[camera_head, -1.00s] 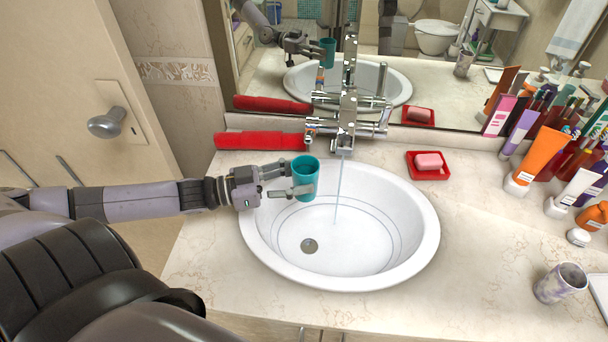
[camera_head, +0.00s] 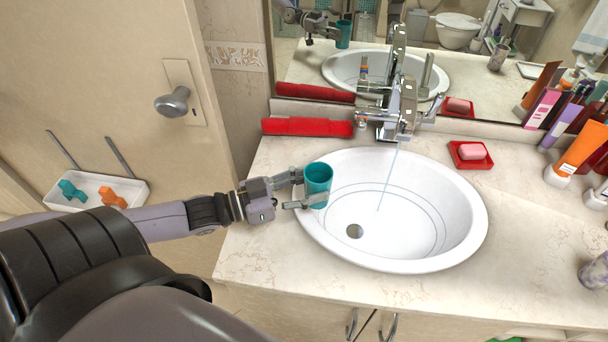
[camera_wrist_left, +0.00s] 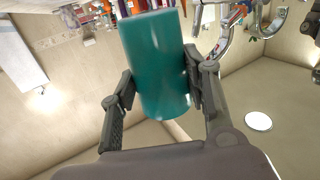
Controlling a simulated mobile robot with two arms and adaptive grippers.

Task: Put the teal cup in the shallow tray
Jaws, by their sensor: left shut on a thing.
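The teal cup (camera_head: 319,180) is upright in my left gripper (camera_head: 308,189), which is shut on it over the left rim of the sink. In the left wrist view the cup (camera_wrist_left: 157,65) sits between the two dark fingers of the left gripper (camera_wrist_left: 160,85). A shallow white tray (camera_head: 130,202) shows at the far left, low against the door, well apart from the cup. A teal piece (camera_head: 72,191) and an orange piece (camera_head: 112,199) lie in it. My right gripper is out of view.
The white sink (camera_head: 462,222) has water running from the chrome faucet (camera_head: 400,110). A red folded item (camera_head: 307,127) lies behind it, and a red soap dish (camera_head: 470,161) stands to its right. Several tubes crowd the right. The counter's front left (camera_head: 250,255) is clear.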

